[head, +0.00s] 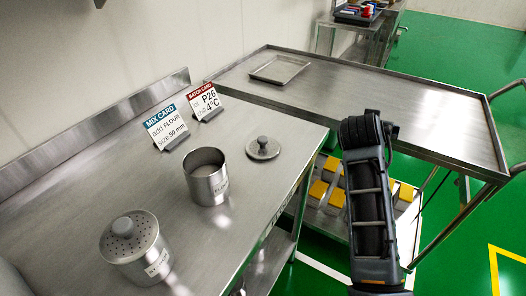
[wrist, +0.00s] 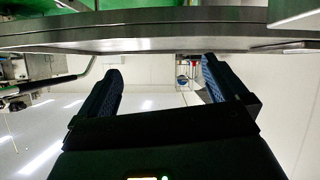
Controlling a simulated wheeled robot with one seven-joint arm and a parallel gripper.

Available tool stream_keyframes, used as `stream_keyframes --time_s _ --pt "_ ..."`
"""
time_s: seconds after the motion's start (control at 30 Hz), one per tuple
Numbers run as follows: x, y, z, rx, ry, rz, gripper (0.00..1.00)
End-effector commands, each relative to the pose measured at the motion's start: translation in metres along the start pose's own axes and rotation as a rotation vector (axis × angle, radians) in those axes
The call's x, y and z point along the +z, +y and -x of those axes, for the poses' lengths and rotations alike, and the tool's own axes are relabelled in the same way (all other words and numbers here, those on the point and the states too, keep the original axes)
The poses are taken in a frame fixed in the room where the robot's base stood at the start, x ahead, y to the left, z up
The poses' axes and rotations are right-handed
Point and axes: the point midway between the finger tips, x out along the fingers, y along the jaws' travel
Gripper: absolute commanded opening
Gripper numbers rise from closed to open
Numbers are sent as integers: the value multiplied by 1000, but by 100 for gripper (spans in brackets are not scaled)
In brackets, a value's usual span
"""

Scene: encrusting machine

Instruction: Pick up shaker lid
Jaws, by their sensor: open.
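In the head view, a metal shaker (head: 152,265) stands upright at the near left of the steel bench. Its perforated lid (head: 128,237), with a round grey knob, sits on top of it. A separate small round lid (head: 263,148) with a grey knob lies flat on the bench, right of an open metal canister (head: 207,178). My gripper (wrist: 162,78) shows in the wrist view, its two dark fingers spread with nothing between them. In the head view my arm is to the right of the bench, apart from both lids, and the fingertips are hidden.
Two cards, a mix card (head: 166,127) and a batch card (head: 205,103), stand behind the canister. A second steel table (head: 400,105) at the back right bears a shallow tray (head: 280,69). Yellow blocks (head: 318,191) lie on a lower shelf. The bench between shaker and canister is clear.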

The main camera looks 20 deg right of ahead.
Motion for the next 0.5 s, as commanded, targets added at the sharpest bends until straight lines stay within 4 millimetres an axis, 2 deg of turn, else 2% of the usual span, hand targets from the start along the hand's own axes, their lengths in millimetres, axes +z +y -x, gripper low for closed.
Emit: stream_keyframes --time_s 0.03,0.17,0.27,0.37,0.5 --pt "-3 -14 -2 15 -47 -53 100" --pt "-5 -39 2 61 -188 -169 100" --pt "-3 -62 11 85 -309 -251 100" --pt "0 -90 28 101 -440 -322 100" --pt "3 -132 62 110 -639 -403 100"
